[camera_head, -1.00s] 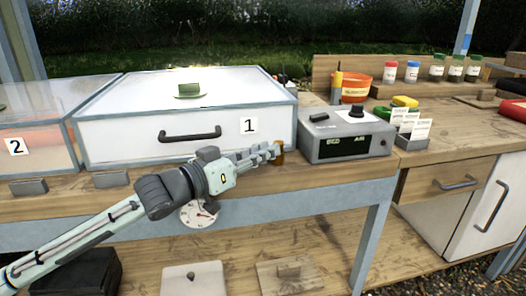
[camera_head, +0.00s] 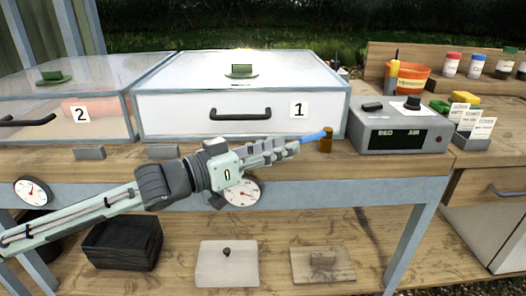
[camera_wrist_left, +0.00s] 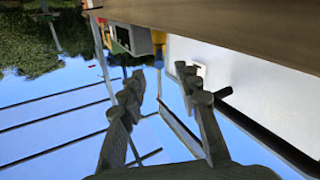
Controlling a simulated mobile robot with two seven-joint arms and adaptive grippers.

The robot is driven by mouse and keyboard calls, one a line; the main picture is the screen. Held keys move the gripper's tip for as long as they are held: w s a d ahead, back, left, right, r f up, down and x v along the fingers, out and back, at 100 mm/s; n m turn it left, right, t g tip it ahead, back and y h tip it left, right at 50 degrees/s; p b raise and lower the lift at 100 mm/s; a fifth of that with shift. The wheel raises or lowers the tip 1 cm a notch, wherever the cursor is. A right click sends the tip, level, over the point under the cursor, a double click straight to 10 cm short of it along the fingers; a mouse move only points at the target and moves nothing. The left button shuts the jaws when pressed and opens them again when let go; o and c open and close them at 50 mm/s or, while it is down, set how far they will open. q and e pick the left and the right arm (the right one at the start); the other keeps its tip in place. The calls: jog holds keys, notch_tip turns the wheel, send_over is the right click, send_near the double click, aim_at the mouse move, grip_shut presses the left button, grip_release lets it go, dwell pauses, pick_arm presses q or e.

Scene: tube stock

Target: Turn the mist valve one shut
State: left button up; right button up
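The mist valve by the box marked 1 has a brass body (camera_head: 326,141) and a blue lever (camera_head: 312,136). The lever points left from the body, along the bench front. My left gripper (camera_head: 294,147) is just left of the valve, its fingertips by the lever's free end and apart from the brass body. In the left wrist view the two fingers (camera_wrist_left: 160,76) are spread with a gap between them, and the yellow brass body (camera_wrist_left: 158,38) is beyond them. My right gripper is in neither view.
The white box 1 (camera_head: 180,121) with a dark handle stands behind my gripper. A grey control unit (camera_head: 373,143) is right of the valve. A dial gauge (camera_head: 241,193) hangs on the bench front below my gripper. A lower shelf (camera_head: 270,244) holds boards.

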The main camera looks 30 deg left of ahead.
pick_arm(q)
jog(key=shift+v, duration=1.85)
jog(key=shift+c, duration=0.6)
